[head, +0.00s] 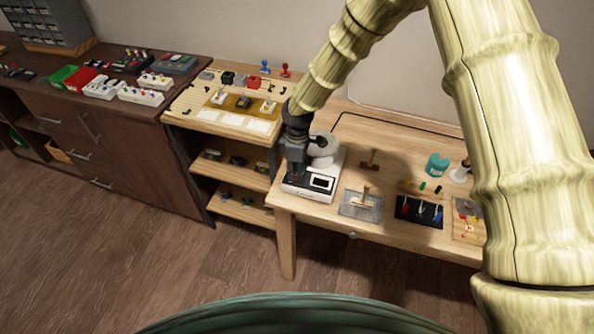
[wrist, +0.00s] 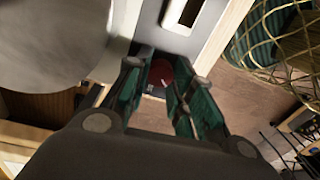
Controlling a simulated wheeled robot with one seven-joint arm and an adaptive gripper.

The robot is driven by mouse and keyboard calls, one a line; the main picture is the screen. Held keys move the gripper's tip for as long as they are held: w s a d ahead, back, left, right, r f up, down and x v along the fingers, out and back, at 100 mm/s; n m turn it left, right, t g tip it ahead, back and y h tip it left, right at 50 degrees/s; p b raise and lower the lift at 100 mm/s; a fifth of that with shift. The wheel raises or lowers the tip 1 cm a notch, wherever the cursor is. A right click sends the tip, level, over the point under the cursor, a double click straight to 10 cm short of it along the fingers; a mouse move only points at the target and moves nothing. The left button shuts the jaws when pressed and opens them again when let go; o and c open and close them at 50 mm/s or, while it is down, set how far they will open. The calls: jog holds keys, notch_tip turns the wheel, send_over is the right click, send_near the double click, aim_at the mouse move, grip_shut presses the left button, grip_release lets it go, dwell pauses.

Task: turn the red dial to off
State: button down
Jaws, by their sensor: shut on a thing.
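The red dial (wrist: 161,73) shows in the wrist view between the fingertips of my gripper (wrist: 164,72). It sits on the front part of a white and grey device (wrist: 180,42) with a small window. My gripper's green-padded fingers are closed around the dial. In the head view my gripper (head: 296,172) points down at the left front of the white device (head: 322,185), which has a round plate on top. The dial is hidden behind my gripper there. I cannot read the dial's setting.
The device stands at the left front corner of a wooden table (head: 345,215). A clear block (head: 361,205) with a wooden piece stands close to its right. A dark panel with switches (head: 419,212) and a teal object (head: 437,165) are further right. A shelf unit (head: 228,180) stands to the left.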

jog(key=shift+n, duration=0.6)
jog(key=c, duration=1.5)
grip_release()
jog(key=shift+d, duration=0.1)
jog(key=shift+o, duration=0.2)
notch_tip(320, 180, up, 12)
jog(key=shift+w, duration=0.4)
jog(key=shift+d+f, duration=0.1)
